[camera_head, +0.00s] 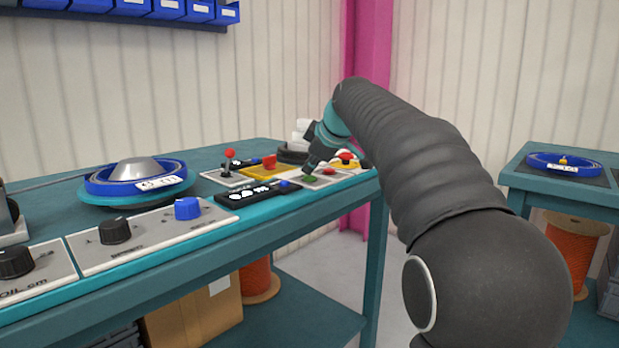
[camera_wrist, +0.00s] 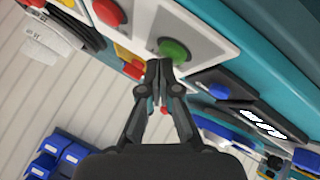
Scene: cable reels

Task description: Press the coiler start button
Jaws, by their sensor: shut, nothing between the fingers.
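A round green button (camera_wrist: 174,50) sits on a pale panel in the wrist view. The head view shows the green button (camera_head: 309,179) near the right end of the bench. My gripper (camera_wrist: 158,72) is shut and empty, its tips close beside the button and partly over its edge in the picture. The head view shows my gripper (camera_head: 311,167) pointing down above the green button, at the end of my dark arm. I cannot tell whether the tips touch it. A red button (camera_wrist: 108,12) sits on the neighbouring panel, and shows in the head view (camera_head: 346,156).
A red-topped lever (camera_head: 229,160) and a black panel (camera_head: 258,192) with a blue knob lie left of the gripper. A blue reel (camera_head: 135,180) and knob panels (camera_head: 140,236) fill the bench's left. A second table (camera_head: 560,190) stands right.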

